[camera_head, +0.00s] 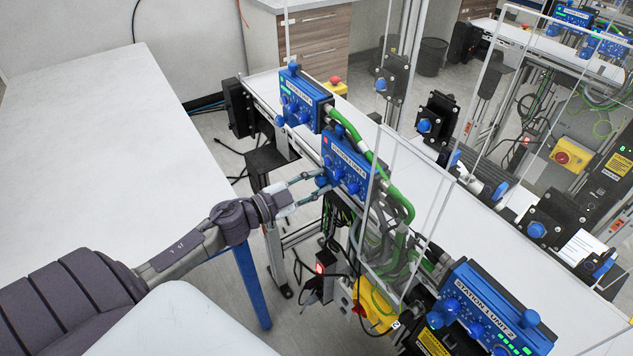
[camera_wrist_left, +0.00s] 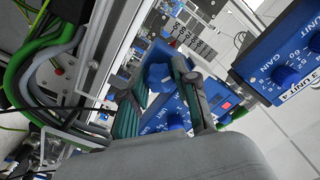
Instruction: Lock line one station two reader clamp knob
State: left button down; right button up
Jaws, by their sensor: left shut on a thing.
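My left gripper (camera_head: 312,188) reaches in from the left and is shut on a blue knob (camera_head: 321,181) at the lower left side of the middle blue reader unit (camera_head: 345,163). In the left wrist view the fingers (camera_wrist_left: 165,92) sit on either side of the blue knob (camera_wrist_left: 158,76), partly hiding it. The middle unit shows a small red display in both views; its label is too small to read surely. The nearest blue unit (camera_head: 490,312) reads "STATION 1 UNIT 2" and has several blue knobs. My right gripper is not in view.
Another blue unit (camera_head: 302,100) with a green display stands behind the middle one. Green cables (camera_head: 392,200) and a clear panel (camera_head: 405,190) lie right of the gripper. A white table (camera_head: 100,150) is at left; the belt (camera_head: 460,225) runs along the right.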

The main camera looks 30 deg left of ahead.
pick_arm(q)
jog(key=m, duration=0.2)
jog(key=shift+m, duration=0.4)
jog(key=m+b, duration=0.1)
jog(key=m, duration=0.2)
jog(key=shift+f+m, duration=0.1)
jog(key=shift+m, duration=0.2)
jog(key=m+b, duration=0.2)
jog(key=m, duration=0.4)
jog(key=shift+m, duration=0.4)
jog(key=c, duration=0.9)
grip_release()
jog(key=shift+o, duration=0.2)
